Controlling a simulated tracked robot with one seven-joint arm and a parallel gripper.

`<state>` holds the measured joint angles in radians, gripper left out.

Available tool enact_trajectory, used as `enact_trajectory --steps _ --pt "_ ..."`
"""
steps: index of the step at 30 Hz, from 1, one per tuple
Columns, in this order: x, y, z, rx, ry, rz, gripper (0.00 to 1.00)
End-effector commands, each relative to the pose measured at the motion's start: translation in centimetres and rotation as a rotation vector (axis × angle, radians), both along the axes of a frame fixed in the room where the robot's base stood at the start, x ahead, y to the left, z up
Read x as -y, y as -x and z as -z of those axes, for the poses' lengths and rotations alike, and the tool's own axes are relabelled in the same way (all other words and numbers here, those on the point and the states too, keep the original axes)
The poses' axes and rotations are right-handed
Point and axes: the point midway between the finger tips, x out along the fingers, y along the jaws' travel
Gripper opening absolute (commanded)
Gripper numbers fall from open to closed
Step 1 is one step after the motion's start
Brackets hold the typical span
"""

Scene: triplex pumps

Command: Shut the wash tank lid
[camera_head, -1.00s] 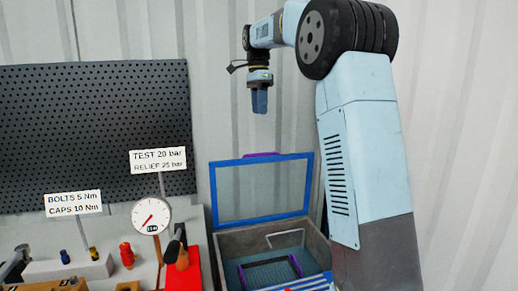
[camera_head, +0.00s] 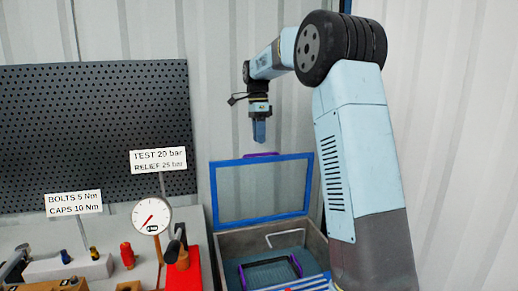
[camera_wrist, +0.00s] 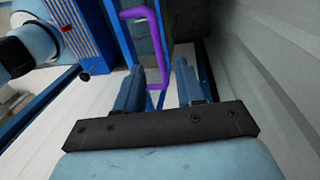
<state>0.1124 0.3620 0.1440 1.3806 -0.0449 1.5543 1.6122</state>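The wash tank (camera_head: 225,246) is a grey open box at the lower middle of the head view. Its lid (camera_head: 213,190), a blue frame with a clear pane, stands raised at the back of the tank. A purple handle (camera_head: 262,155) sits on the lid's top edge. My gripper (camera_head: 259,140) points down just above this handle in the head view. In the wrist view my gripper (camera_wrist: 159,68) has its two fingers apart, with the purple handle (camera_wrist: 163,45) showing between and beyond them. I cannot tell whether they touch it.
A dark basket with purple ends (camera_head: 296,264) sits inside the tank. Left of the tank are a pressure gauge (camera_head: 151,216), a red block (camera_head: 186,274) and several small parts on a bench. A dark pegboard (camera_head: 90,130) and a ribbed wall stand behind.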

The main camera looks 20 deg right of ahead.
Motion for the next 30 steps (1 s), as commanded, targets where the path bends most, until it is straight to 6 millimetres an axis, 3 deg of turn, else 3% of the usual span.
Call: enact_trajectory --steps 9,21,30 --pt "0.1 0.6 3.9 -0.001 0.000 0.001 0.38" --pt "0.1 0.7 4.5 0.000 0.000 0.000 0.38" --pt "0.1 0.7 4.5 0.000 0.000 0.001 0.10"
